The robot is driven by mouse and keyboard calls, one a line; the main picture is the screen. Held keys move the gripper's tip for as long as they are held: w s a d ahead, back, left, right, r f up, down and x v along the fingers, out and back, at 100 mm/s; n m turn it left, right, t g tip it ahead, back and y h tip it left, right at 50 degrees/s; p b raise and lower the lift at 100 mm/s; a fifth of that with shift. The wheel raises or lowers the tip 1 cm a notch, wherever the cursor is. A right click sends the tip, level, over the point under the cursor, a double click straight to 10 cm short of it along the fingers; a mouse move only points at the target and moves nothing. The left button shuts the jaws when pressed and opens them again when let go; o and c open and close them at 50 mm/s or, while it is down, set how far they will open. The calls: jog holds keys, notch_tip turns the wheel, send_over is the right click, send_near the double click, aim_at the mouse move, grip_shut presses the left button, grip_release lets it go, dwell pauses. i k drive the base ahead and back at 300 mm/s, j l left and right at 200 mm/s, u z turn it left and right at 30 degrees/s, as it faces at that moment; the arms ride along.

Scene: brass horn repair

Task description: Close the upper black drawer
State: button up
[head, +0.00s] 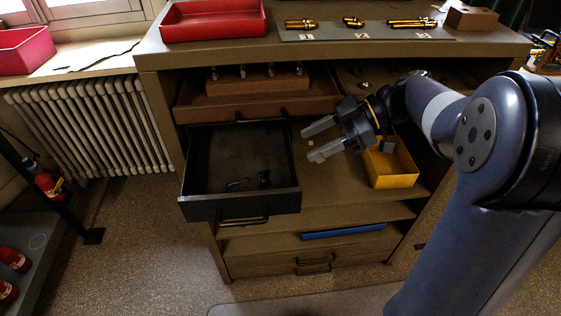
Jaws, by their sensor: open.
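The upper black drawer (240,209) is pulled well out of the cabinet on its left side, below a brown drawer. It has a dark bar handle on its front, and a few small dark items lie on its floor. My gripper (312,143) is open and empty, with its two grey fingers pointing left. In the picture it is just right of the drawer's right wall, and the fingers appear apart from it. I cannot tell the exact height of the fingers against the drawer rim.
A yellow bin (391,166) stands just right of my gripper. A brown drawer (255,101) with a peg block is above. A red tray (213,20) and a grey mat (366,31) with brass parts are on top. The floor (150,255) before the cabinet is clear.

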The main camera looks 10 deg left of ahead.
aim_at(219, 156)
jog(key=j+u, duration=0.15)
jog(key=u, duration=0.35)
jog(key=l+u, duration=0.15)
jog(key=u, duration=0.75)
